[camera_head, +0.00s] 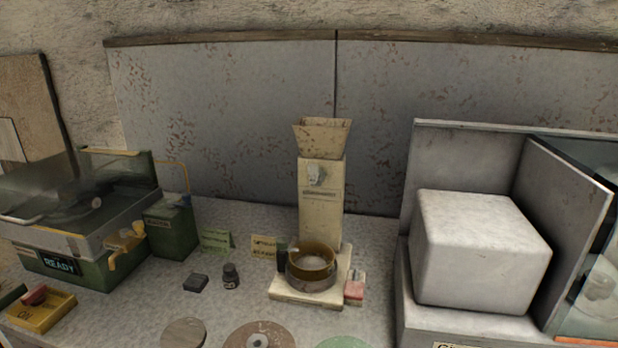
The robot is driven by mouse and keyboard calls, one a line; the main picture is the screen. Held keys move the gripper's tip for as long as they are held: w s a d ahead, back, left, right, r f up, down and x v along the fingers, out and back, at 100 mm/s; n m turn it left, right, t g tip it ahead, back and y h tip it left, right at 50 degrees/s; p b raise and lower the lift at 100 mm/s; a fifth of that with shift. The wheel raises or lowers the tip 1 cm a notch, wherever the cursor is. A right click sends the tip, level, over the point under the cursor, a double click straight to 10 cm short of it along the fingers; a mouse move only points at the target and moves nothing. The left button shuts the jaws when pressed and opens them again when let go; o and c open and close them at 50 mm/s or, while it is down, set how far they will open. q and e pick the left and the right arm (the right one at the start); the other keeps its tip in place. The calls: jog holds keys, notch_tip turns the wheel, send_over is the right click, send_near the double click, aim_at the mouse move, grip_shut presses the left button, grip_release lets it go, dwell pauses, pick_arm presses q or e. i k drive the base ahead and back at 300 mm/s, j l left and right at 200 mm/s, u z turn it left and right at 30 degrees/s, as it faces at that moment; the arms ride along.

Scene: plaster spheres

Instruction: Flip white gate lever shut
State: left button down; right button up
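A cream dispenser column (320,215) with a flared hopper (322,137) on top stands at the middle back of the bench. A small pale fitting (316,175) sits high on its front face. It may be the white gate lever, but it is too small to tell its position. An amber-brown round bowl (311,262) stands on the cream base (290,290) in front of the column. A small block with a red part and a pale part (354,288) is at the base's right edge. Neither of my grippers is in view.
Dark small items (231,276) and discs (258,338) lie on the bench. A large white block (478,250) stands right.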

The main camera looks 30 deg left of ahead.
aim_at(315, 173)
jog(key=u, duration=1)
